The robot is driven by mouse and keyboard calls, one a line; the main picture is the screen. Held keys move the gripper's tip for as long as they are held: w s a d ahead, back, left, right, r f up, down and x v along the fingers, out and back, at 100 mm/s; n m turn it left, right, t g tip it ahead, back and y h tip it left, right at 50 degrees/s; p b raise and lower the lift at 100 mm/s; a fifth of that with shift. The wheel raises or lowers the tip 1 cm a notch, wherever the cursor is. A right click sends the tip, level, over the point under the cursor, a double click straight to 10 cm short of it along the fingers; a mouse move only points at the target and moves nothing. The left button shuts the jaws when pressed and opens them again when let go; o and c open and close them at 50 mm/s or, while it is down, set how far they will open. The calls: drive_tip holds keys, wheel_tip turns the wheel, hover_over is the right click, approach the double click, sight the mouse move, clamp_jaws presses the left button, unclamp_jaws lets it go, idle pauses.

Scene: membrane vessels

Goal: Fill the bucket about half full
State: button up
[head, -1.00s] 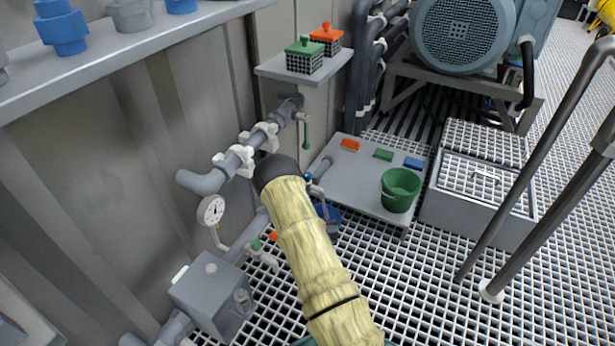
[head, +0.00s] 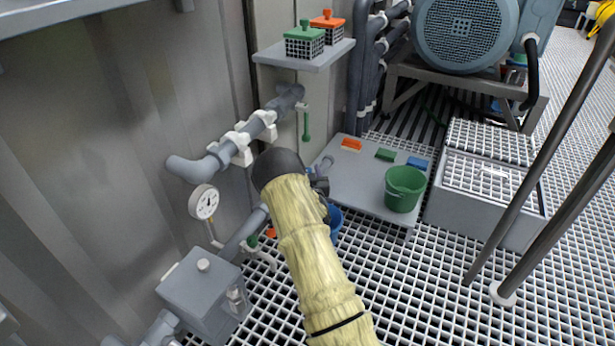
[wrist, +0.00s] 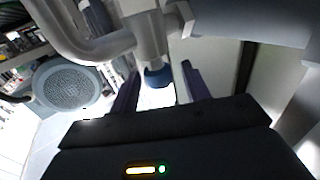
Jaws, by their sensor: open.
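A green bucket (head: 405,188) stands upright on the grey platform near its right edge. A blue bucket (head: 335,222) is on the grating, mostly hidden behind my arm. I cannot tell how full either is. My gripper is hidden behind my arm in the head view. In the wrist view my gripper (wrist: 160,70) has its two dark fingers apart. A dark blue end piece (wrist: 158,76) on a grey pipe fitting shows between the fingertips. I cannot tell whether they touch it.
A grey wall pipe (head: 215,160) and a gauge (head: 204,202) are left of my arm. A grey box (head: 200,290) is below them. Coloured blocks lie on the platform (head: 345,185). A shelf (head: 305,55) holds two caged items. Railings (head: 545,160) stand at right.

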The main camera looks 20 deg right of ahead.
drive_tip(key=shift+w+d, duration=0.15)
drive_tip(key=shift+w, duration=0.25)
drive_tip(key=c, duration=1)
drive_tip(key=shift+o, duration=0.2)
